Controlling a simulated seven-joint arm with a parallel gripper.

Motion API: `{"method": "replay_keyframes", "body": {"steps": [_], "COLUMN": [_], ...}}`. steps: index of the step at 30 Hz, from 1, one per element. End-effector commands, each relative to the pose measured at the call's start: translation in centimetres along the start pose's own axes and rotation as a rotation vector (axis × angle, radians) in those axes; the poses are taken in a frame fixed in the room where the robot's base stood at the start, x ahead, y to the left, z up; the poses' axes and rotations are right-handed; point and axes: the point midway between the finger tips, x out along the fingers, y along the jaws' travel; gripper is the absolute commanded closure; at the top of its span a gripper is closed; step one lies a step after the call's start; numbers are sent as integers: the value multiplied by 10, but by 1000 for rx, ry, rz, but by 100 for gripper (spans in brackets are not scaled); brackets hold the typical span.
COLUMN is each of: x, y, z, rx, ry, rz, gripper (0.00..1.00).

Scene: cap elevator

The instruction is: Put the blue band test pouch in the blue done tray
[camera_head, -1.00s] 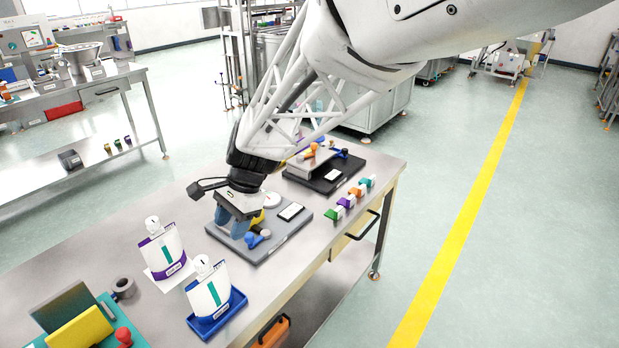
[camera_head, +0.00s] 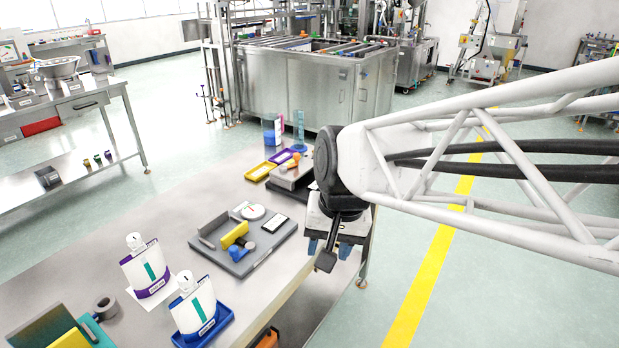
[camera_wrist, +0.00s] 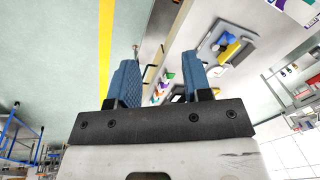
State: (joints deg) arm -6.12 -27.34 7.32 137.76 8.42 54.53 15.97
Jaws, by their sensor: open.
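A white pouch with a blue band (camera_head: 207,328) at its foot and a teal stripe stands upright in the blue tray (camera_head: 226,318), front left on the table. A similar pouch with a purple band (camera_head: 153,288) stands on a white sheet (camera_head: 134,299) behind and to its left. My gripper (camera_head: 329,248) is off to the right, at the table's right edge, well away from both pouches. Its blue fingers (camera_wrist: 160,82) are apart with nothing between them in the wrist view. Part of a pouch with purple on it (camera_wrist: 283,5) shows at the wrist view's top right.
A grey tray (camera_head: 222,263) with a yellow block (camera_head: 235,235) lies mid-table. A grey ring (camera_head: 106,308) and a teal mat (camera_head: 95,328) lie at the front left.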

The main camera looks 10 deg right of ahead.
Motion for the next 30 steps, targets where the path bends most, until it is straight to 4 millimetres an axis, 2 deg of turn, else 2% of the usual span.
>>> {"method": "replay_keyframes", "body": {"steps": [1, 6, 12, 17, 30], "x": [-4, -14, -20, -20, -20], "y": [12, 48, 72, 80, 80], "z": [8, 31, 50, 55, 56], "rx": [-26, -135, -219, -244, -245], "ry": [21, 78, 117, 124, 125], "rz": [12, 65, 113, 128, 129], "gripper": [55, 55, 55, 55, 55]}}
